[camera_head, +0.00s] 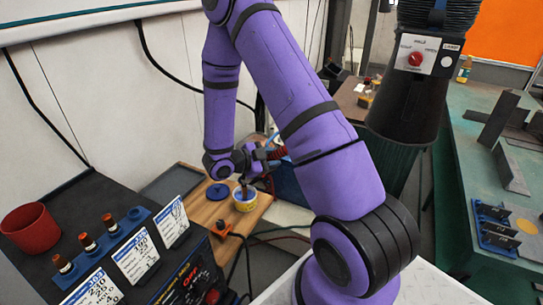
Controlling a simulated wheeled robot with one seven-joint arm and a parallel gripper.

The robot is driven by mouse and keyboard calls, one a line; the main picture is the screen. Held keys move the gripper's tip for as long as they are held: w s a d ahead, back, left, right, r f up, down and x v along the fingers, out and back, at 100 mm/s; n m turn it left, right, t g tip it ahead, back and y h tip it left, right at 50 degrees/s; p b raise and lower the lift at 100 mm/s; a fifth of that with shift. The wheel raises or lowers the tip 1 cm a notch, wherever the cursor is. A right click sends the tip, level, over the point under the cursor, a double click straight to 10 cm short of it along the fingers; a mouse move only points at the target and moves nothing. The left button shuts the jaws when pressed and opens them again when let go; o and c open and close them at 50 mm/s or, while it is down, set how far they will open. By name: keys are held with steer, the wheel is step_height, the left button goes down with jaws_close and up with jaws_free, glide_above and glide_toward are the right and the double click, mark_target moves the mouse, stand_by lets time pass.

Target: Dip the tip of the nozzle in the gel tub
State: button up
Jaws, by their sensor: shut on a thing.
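The gel tub (245,202) is a small round yellow and white tub with a blue rim. It stands open on a wooden board in the middle of the view. My gripper (247,177) is right above the tub, pointing down, and is shut on the nozzle. The nozzle (244,190) shows only as a small dark, narrow piece at the tub's mouth. I cannot tell whether its tip touches the gel.
A dark blue round lid (217,192) lies left of the tub on the wooden board (207,211). A black machine with a red cup (31,229) and a blue rack (112,238) stands front left. A green bench (470,165) with metal plates is at right. A black extraction hood (405,100) hangs nearby.

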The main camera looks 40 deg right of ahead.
steer(key=shift+f, duration=0.75)
stand_by(0.3)
steer(key=shift+r, duration=4.55)
steer(key=shift+w, duration=0.1)
